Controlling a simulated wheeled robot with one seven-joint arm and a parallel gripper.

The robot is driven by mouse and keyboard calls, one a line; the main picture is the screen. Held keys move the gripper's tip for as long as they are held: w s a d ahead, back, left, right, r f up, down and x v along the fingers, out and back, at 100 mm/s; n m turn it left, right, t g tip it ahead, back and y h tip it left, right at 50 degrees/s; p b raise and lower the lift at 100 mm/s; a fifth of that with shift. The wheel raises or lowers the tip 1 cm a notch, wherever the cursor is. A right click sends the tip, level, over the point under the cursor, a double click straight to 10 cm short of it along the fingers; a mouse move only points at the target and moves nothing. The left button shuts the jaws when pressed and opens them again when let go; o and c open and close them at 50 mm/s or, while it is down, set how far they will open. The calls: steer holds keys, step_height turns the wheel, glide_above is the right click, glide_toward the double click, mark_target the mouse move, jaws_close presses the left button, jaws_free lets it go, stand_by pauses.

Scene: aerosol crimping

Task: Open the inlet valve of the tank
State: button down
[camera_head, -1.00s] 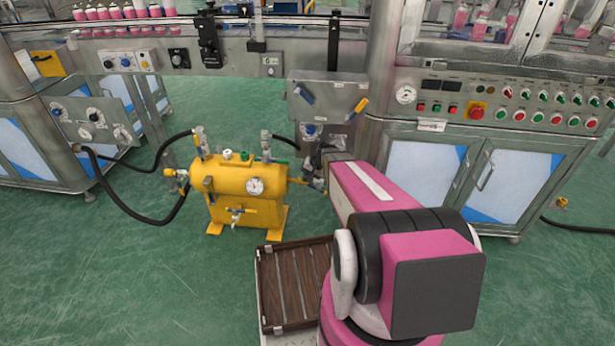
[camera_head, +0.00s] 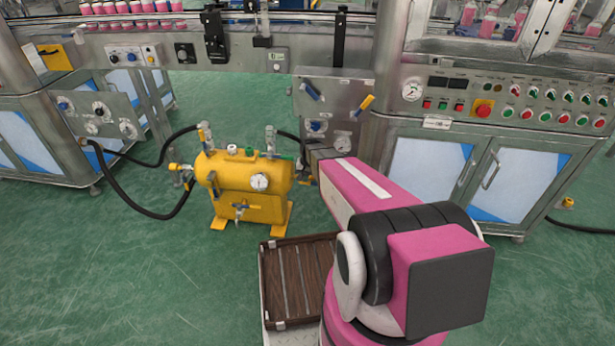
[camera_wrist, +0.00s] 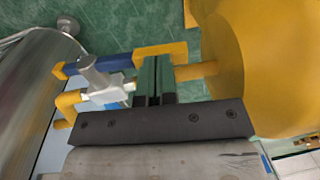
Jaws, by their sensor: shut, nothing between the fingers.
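The yellow tank (camera_head: 243,180) stands on the floor with a round gauge on its front. In the wrist view its rounded yellow end (camera_wrist: 250,45) fills the upper right, with a yellow pipe (camera_wrist: 198,72) running left behind my fingers. A silver valve (camera_wrist: 97,80) with a blue lever section (camera_wrist: 112,62) and yellow fittings lies just left of the fingers. My gripper (camera_wrist: 153,68) is shut and empty, its dark fingertips close to the yellow piece (camera_wrist: 160,49) right of the lever. Whether they touch is unclear. In the head view my arm largely hides this side of the tank.
A black hose (camera_head: 140,205) loops from the left cabinet to the tank. The metal control cabinet (camera_head: 430,170) stands close behind and right of my arm. A brown slatted platform (camera_head: 295,285) is beside my base. Green floor is clear at front left.

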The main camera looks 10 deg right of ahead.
steer(key=shift+w+a+f, duration=0.1)
steer(key=shift+a+f, duration=0.15)
steer(key=shift+f, duration=0.35)
stand_by(0.3)
step_height(320, 180, up, 10)
stand_by(0.5)
